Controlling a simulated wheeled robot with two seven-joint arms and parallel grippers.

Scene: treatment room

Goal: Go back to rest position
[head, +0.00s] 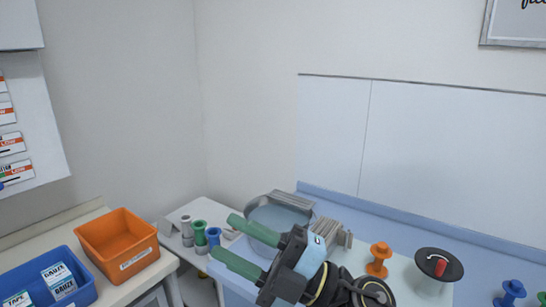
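My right gripper (222,236) reaches in from the bottom right, over the front of the blue worktop, pointing left. Its two green fingers are spread apart with nothing between them, so it is open and empty. A metal basin (281,214) stands behind the fingers, partly hidden by them. I cannot tell whether the fingers touch it. My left gripper is not in view.
An orange bin (117,240) and a blue bin with gauze boxes (58,280) stand on the left counter. Several spools (200,237) are left of the fingers. An orange spool (378,259) and a black disc (439,262) are on the right.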

